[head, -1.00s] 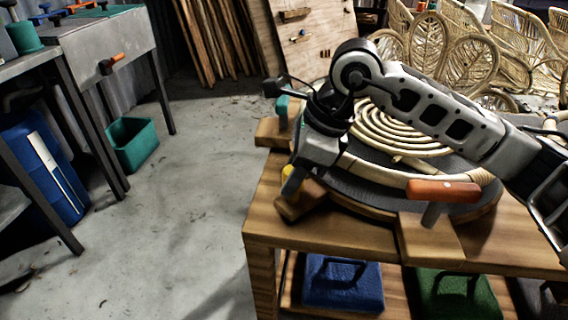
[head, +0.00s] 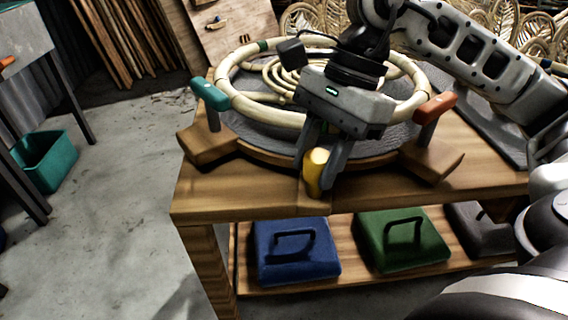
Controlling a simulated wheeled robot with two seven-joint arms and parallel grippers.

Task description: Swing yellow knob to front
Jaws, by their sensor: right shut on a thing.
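The yellow knob (head: 316,168) is at the front edge of the round bending jig (head: 250,145) on the wooden table. My right gripper (head: 322,172) comes down from above and its fingers are shut on the yellow knob. A teal knob (head: 209,93) stands at the jig's left and an orange-red knob (head: 435,107) at its right. A thick rattan ring (head: 262,111) lies on the jig, partly hidden behind my gripper. My left gripper is not in view.
Under the tabletop (head: 240,203), a shelf holds a blue case (head: 294,252) and a green case (head: 400,240). A teal bin (head: 45,160) stands on the floor at left. Rattan chairs are behind.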

